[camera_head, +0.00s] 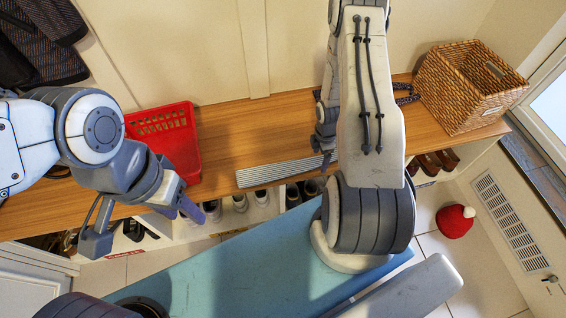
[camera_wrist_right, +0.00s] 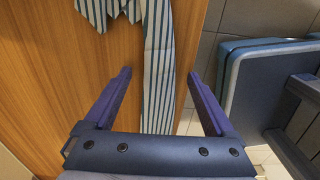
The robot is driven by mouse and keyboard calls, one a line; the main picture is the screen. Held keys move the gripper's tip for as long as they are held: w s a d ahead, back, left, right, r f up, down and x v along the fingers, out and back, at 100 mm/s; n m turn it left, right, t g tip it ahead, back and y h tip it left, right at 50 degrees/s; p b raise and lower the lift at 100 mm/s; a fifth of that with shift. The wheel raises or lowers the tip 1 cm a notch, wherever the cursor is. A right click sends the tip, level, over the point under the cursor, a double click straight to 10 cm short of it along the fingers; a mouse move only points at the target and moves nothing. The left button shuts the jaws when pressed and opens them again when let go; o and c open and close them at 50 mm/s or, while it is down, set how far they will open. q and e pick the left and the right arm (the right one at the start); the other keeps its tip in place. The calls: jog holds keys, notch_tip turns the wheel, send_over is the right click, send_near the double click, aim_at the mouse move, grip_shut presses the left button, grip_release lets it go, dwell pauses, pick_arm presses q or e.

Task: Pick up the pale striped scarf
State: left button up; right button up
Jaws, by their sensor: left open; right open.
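The pale scarf with dark stripes (camera_head: 280,171) lies on the wooden bench near its front edge, left of my right arm in the head view. In the right wrist view the scarf (camera_wrist_right: 158,60) shows as a long strip with a folded part at the top. My right gripper (camera_wrist_right: 158,74) is open above it, with the strip running between its two fingers. Contact with the cloth cannot be told. In the head view my right arm hides part of the scarf's right side. My left gripper (camera_head: 140,222) is open and empty in front of the bench, below the red basket.
A red plastic basket (camera_head: 163,138) stands on the bench (camera_head: 222,120) at left, a wicker basket (camera_head: 470,88) at right. A dark patterned item (camera_head: 405,94) lies partly behind my right arm. Shoes (camera_head: 240,201) fill cubbies below. A red hat (camera_head: 455,222) is on the floor.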

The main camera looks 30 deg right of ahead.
pick_arm(q)
jog(key=shift+f, duration=0.25)
pick_arm(e)
jog(key=shift+f, duration=0.25)
grip_shut()
pick_arm(q)
jog(key=shift+r, duration=0.1)
pick_arm(e)
jog(key=shift+r, duration=0.1)
jog(key=shift+r+p, duration=0.5)
jog(key=shift+p, duration=0.2)
notch_tip(320, 180, up, 3)
jog(key=p, duration=0.3)
jog(key=shift+r, duration=0.1)
jog(key=shift+s+d+r+b, duration=0.3)
jog(key=shift+s+d, duration=0.2)
jog(key=shift+s, duration=0.1)
jog(key=shift+s+d+r+b, duration=0.25)
jog(key=shift+s+d+r, duration=0.05)
jog(key=shift+s+d, duration=0.25)
pick_arm(q)
jog(key=shift+r+p, duration=1.4)
jog(key=shift+r, duration=1.45)
pick_arm(e)
jog(key=s+d+r, duration=0.5)
jog(key=s, duration=0.1)
jog(key=shift+s+d+r, duration=0.15)
jog(key=shift+s+r, duration=0.05)
jog(key=shift+s, duration=0.15)
